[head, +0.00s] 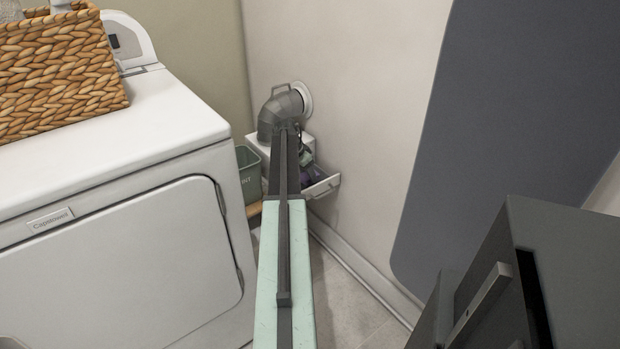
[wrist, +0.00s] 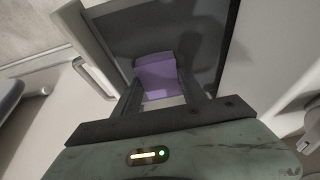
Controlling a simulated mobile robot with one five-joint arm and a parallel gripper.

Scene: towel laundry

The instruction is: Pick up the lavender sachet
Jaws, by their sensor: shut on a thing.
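The lavender sachet (wrist: 158,72) is a purple block between the two fingers of my gripper (wrist: 160,92) in the wrist view. My gripper is shut on it. Behind the sachet is the dark inside of an open drawer; I cannot tell whether the sachet still touches the drawer. In the head view a small purple patch of the sachet (head: 312,174) shows at the open drawer (head: 325,187), beside the far end of my arm. My arm hides much of the gripper there.
The drawer belongs to a small white cabinet (head: 262,142) in the corner, under a grey vent duct (head: 275,112). A green bin (head: 248,175) stands left of it. A white laundry machine (head: 130,230) with a wicker basket (head: 60,65) is at left; a dark cabinet (head: 560,260) is at right.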

